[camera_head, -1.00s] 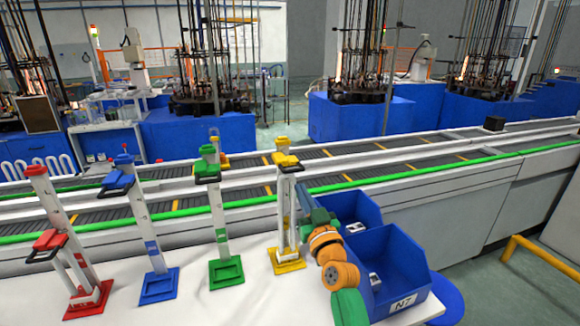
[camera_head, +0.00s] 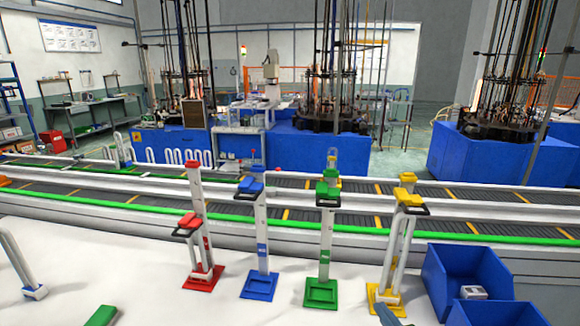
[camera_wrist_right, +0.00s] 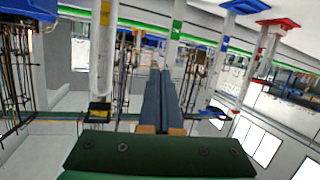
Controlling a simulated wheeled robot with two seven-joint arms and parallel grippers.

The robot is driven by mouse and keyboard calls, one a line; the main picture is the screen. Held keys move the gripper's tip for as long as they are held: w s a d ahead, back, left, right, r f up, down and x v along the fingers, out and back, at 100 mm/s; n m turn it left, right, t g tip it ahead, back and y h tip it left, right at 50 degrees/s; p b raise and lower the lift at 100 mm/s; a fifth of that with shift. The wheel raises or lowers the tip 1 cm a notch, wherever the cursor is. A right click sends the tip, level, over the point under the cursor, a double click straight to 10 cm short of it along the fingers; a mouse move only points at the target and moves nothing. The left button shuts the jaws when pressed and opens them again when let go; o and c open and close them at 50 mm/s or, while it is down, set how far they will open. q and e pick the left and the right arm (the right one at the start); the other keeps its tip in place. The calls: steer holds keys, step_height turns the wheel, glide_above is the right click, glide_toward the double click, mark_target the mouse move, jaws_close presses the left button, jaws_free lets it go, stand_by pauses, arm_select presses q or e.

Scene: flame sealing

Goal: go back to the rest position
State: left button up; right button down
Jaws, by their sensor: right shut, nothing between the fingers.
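My right gripper (camera_head: 388,314) shows only as a grey fingertip at the bottom edge of the head view, in front of the yellow-based stand (camera_head: 384,297). In the right wrist view, its two long grey fingers (camera_wrist_right: 163,78) lie side by side, shut with nothing between them. The dark green gripper body (camera_wrist_right: 158,152) fills the bottom there. A green piece (camera_head: 102,316) at the lower left of the head view seems to be part of my left arm.
Red (camera_head: 203,278), blue (camera_head: 259,285) and green (camera_head: 320,292) stands are upright on the white table (camera_head: 140,262), left of the yellow one. Blue bins (camera_head: 447,281) stand at the right, one holding a small metallic part (camera_head: 473,292). A conveyor (camera_head: 350,228) runs behind.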

steer(key=s+a+f+g, duration=0.3)
steer(key=s+f+g, duration=0.4)
steer(key=s, duration=0.5)
steer(key=s+a+f+g, duration=0.3)
steer(key=s+f+g, duration=0.2)
steer(key=s+f, duration=0.8)
steer(key=f, duration=1)
steer(key=s+d+f+n+g+b, duration=0.1)
steer(key=s+d+f+g, duration=0.1)
steer(key=s+f, duration=1)
steer(key=shift+s+h, duration=0.3)
steer(key=shift+s, duration=0.2)
